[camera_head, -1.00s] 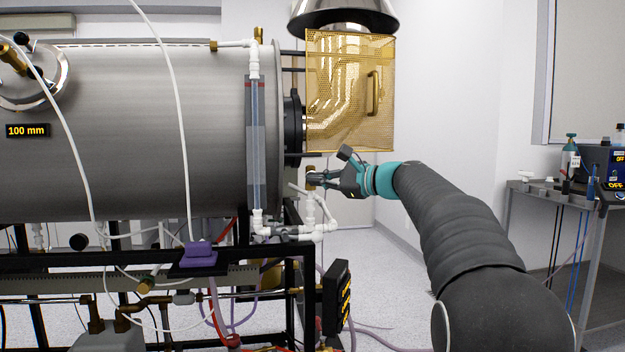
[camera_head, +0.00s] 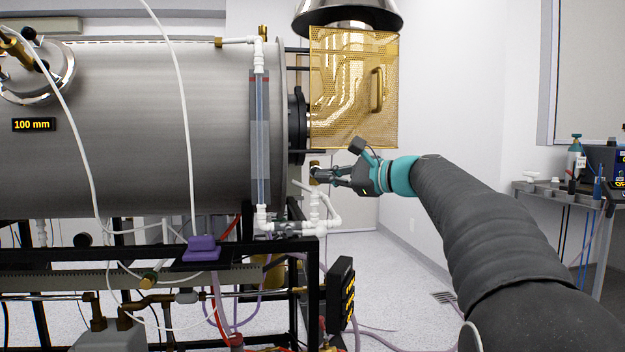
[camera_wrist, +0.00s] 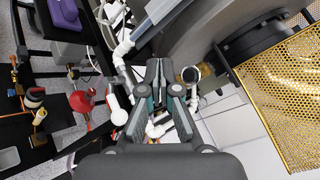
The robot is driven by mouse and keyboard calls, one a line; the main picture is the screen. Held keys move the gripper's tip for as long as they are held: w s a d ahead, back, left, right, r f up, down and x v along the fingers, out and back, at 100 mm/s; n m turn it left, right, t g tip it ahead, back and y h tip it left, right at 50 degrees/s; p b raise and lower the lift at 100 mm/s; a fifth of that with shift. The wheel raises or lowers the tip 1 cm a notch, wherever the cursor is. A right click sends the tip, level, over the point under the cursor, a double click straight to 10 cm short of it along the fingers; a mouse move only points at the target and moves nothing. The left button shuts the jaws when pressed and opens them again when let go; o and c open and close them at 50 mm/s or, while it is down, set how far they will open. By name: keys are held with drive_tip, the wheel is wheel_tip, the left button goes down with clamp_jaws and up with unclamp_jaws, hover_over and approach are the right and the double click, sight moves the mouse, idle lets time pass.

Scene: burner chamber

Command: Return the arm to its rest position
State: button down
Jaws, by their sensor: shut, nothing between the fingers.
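My gripper (camera_head: 322,177) is at the end of my outstretched arm, just right of the chamber's end and below the yellow mesh guard. Its fingers are shut with nothing between them. In the head view the fingertips point left, close to a brass fitting (camera_head: 315,164) on the white pipes; I cannot tell whether they touch. In the wrist view my gripper (camera_wrist: 160,65) is in the middle, with white piping (camera_wrist: 125,48) around it and below it.
The grey cylindrical chamber (camera_head: 150,130) on a black frame (camera_head: 318,290) fills the left. A yellow mesh guard (camera_head: 353,90) hangs above my gripper; it also shows in the wrist view (camera_wrist: 290,95). A purple block (camera_head: 201,247) sits on the frame. A side table (camera_head: 570,192) stands right.

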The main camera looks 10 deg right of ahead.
drive_tip(key=s+d+f+n+g+h, duration=0.1)
drive_tip(key=s+f+n+g+h, duration=0.2)
drive_tip(key=f, duration=0.8)
drive_tip(key=s+d+f+n+g+h, duration=0.1)
drive_tip(key=s+f+n+h, duration=0.3)
drive_tip(key=f, duration=0.7)
drive_tip(key=s+a+f+n+h, duration=0.1)
drive_tip(key=s+f+n, duration=0.2)
drive_tip(key=s, duration=0.7)
drive_tip(key=s+f+n+g+h, duration=0.1)
drive_tip(key=s+f+n+h, duration=0.1)
drive_tip(key=s+f, duration=0.4)
drive_tip(key=s+a+f+n+g+h, duration=0.1)
drive_tip(key=s+f+n, duration=0.3)
drive_tip(key=s, duration=1.1)
drive_tip(key=shift+s+a+f+n+h, duration=0.2)
drive_tip(key=shift+a+n+h, duration=0.1)
drive_tip(key=shift+n+h, duration=0.3)
